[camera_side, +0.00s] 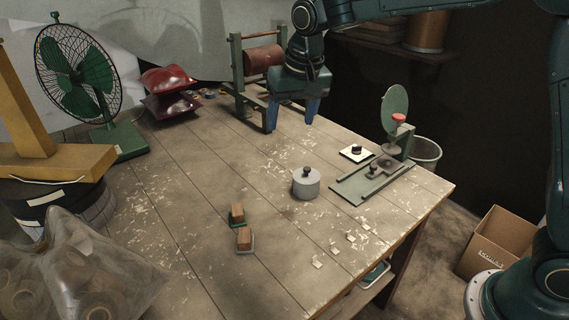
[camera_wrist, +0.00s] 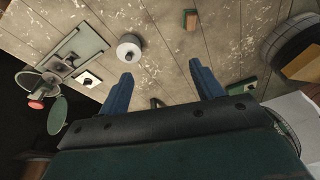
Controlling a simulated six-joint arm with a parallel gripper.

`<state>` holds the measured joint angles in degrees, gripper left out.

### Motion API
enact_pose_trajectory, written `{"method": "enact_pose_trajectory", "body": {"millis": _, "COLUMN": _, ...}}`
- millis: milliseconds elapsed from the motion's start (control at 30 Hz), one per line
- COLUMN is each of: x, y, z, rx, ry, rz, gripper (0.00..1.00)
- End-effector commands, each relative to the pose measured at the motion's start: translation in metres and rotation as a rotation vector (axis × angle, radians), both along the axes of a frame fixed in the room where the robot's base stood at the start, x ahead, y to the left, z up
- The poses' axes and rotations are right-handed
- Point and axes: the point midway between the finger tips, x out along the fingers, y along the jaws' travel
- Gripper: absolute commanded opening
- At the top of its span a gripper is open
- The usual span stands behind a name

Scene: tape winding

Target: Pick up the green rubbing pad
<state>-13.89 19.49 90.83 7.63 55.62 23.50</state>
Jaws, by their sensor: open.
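Two small wood-topped pads sit on the bench in the side view. The farther one, the green rubbing pad (camera_side: 237,216), has a dark green base. The nearer pad (camera_side: 244,240) has a paler grey-green base. A wood-topped pad with a green edge shows in the wrist view (camera_wrist: 190,20) near the top; I cannot tell which of the two it is. My gripper (camera_side: 291,122) is open and empty. It hangs above the back of the bench, well apart from both pads. Its two blue fingers point down, and they show in the wrist view (camera_wrist: 161,72).
A grey lidded pot (camera_side: 306,185) stands right of the pads. A green winding fixture (camera_side: 365,182) and a white square with a black knob (camera_side: 356,153) lie farther right. A fan (camera_side: 80,75), red cushions (camera_side: 168,90) and a roller stand (camera_side: 262,62) line the back. Mid-bench is mostly clear.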

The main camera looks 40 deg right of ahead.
Motion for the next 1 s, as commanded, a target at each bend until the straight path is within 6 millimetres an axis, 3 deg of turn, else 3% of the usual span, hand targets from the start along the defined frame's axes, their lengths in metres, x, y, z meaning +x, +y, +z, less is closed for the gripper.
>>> {"method": "enact_pose_trajectory", "body": {"millis": 200, "x": 0.038, "y": 0.027, "z": -0.041, "rx": -0.002, "ry": 0.037, "rz": -0.040, "gripper": 0.65}}
{"method": "enact_pose_trajectory", "body": {"millis": 500, "x": 0.079, "y": 0.065, "z": -0.105, "rx": -0.009, "ry": 0.078, "rz": -0.099, "gripper": 0.65}}
{"method": "enact_pose_trajectory", "body": {"millis": 800, "x": 0.099, "y": 0.092, "z": -0.159, "rx": -0.018, "ry": 0.105, "rz": -0.145, "gripper": 0.65}}
{"method": "enact_pose_trajectory", "body": {"millis": 1000, "x": 0.102, "y": 0.097, "z": -0.169, "rx": -0.018, "ry": 0.109, "rz": -0.155, "gripper": 0.65}}
